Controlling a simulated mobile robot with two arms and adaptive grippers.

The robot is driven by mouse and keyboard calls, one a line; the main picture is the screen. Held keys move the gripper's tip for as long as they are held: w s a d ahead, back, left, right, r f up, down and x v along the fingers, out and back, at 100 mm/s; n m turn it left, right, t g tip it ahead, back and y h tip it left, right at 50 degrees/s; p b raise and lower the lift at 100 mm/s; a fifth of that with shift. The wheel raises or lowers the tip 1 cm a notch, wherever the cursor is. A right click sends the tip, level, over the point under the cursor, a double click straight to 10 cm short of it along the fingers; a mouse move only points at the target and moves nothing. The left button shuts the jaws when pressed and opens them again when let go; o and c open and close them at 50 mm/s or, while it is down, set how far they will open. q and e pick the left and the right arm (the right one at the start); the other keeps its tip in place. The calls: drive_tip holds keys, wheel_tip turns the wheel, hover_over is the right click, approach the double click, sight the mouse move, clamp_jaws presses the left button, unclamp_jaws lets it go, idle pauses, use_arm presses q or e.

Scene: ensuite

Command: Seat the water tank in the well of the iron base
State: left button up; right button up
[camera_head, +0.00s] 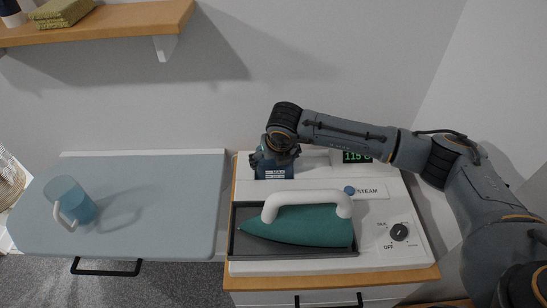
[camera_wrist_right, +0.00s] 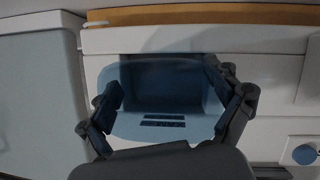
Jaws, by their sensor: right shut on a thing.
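The water tank (camera_wrist_right: 150,132) is pale blue and see-through, with dark slotted marks on its front. In the head view the tank (camera_head: 275,173) is at the back left of the white iron base (camera_head: 325,182), mostly hidden under my right gripper (camera_head: 275,158). In the wrist view my right gripper (camera_wrist_right: 170,103) is shut on the tank, one finger on each side. The tank lines up over a dark rectangular well, seen through it. How deep it sits in the well is hard to tell. My left gripper is not in view.
A teal iron (camera_head: 298,226) with a white handle lies in the base's front tray. The base has a dial (camera_head: 399,232) and a blue steam knob (camera_head: 349,190). A blue jug (camera_head: 72,197) stands on the ironing board (camera_head: 150,215) at left. A wooden shelf (camera_head: 125,22) is above.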

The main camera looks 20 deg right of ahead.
drive_tip(key=o, duration=1)
drive_tip(key=shift+o, duration=0.2)
drive_tip(key=b+v, duration=0.2)
drive_tip(key=v, duration=1)
